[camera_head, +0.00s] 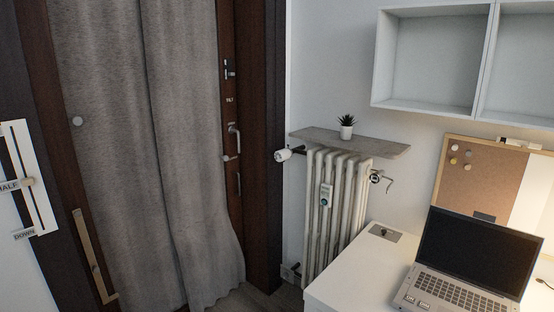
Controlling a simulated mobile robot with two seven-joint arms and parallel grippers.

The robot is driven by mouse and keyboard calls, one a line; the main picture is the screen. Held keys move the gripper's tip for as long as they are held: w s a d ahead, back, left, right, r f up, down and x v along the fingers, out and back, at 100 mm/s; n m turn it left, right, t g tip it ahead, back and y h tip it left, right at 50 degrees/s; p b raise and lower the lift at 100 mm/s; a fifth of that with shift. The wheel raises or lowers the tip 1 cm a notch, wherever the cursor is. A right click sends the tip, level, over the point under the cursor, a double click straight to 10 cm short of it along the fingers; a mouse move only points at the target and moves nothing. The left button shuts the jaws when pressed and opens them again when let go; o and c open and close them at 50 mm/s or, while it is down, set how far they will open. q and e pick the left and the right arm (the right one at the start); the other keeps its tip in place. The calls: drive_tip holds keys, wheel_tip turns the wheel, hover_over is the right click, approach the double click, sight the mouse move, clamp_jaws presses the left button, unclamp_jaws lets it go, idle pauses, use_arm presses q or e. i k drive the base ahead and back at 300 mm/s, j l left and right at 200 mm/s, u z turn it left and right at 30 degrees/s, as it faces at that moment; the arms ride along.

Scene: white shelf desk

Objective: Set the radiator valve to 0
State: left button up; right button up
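A white ribbed radiator (335,205) stands against the wall, right of the dark door frame. The white round valve knob (283,155) sticks out at its upper left, at the end of a dark pipe. Its number markings are too small to read. A small device with a greenish display (325,195) is fixed to the radiator's front ribs. Neither of my grippers shows in the head view.
A shelf board (372,144) with a potted plant (346,126) sits above the radiator. The white desk (345,285) with a laptop (475,258) stands at the front right. A grey curtain (150,150) hangs at left. Some floor shows near the radiator.

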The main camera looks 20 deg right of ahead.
sight(283, 154)
drive_tip(key=i+z, duration=0.1)
drive_tip(key=i, duration=0.55)
drive_tip(key=i+j, duration=0.15)
drive_tip(key=i, duration=0.5)
drive_tip(key=i+j+z, duration=0.15)
drive_tip(key=i, duration=0.5)
